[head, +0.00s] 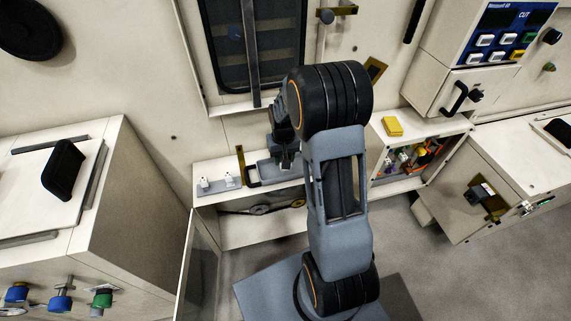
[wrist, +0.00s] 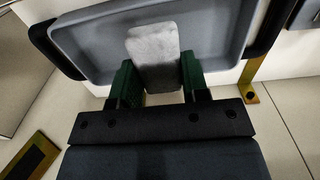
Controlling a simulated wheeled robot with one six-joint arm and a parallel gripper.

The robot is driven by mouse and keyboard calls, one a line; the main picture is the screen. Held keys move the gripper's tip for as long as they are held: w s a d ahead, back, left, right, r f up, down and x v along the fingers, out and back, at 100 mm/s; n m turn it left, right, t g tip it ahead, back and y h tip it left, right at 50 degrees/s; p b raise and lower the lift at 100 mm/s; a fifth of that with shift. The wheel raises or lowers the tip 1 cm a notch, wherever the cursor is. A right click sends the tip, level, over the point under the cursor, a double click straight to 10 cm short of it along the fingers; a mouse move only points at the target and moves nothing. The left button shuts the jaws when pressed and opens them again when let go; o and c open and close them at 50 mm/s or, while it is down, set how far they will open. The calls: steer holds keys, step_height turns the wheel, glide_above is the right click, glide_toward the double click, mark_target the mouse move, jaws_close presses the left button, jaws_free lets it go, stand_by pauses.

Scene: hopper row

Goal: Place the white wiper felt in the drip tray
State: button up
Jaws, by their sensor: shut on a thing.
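My gripper (wrist: 158,80) is shut on the white wiper felt (wrist: 153,45), a pale rounded block between its two green fingers. The felt's far end overlaps the inside of the grey drip tray (wrist: 80,40) in the wrist view; I cannot tell whether it touches the floor of the tray. The tray has raised walls and black handles at its left and right ends. In the head view the tray (head: 268,172) sits on the low shelf, partly hidden by my arm. My gripper (head: 285,158) is small and dark there, and the felt cannot be made out.
A brass bracket (wrist: 250,88) stands just right of the tray. On the shelf left of the tray is a grey plate with small white fittings (head: 217,184). A yellow block (head: 392,126) lies on the right cabinet, above an open compartment of coloured parts (head: 412,158).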

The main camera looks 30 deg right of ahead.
steer(key=shift+d+f, duration=0.25)
steer(key=shift+f, duration=0.05)
steer(key=shift+w+d+f+b, duration=0.1)
steer(key=shift+f+b, duration=0.15)
steer(key=shift+f, duration=0.65)
steer(key=shift+w+d+f+b, duration=0.1)
steer(key=shift+f+b, duration=0.1)
steer(key=shift+f, duration=0.65)
steer(key=shift+f, duration=0.15)
steer(key=o, duration=0.9)
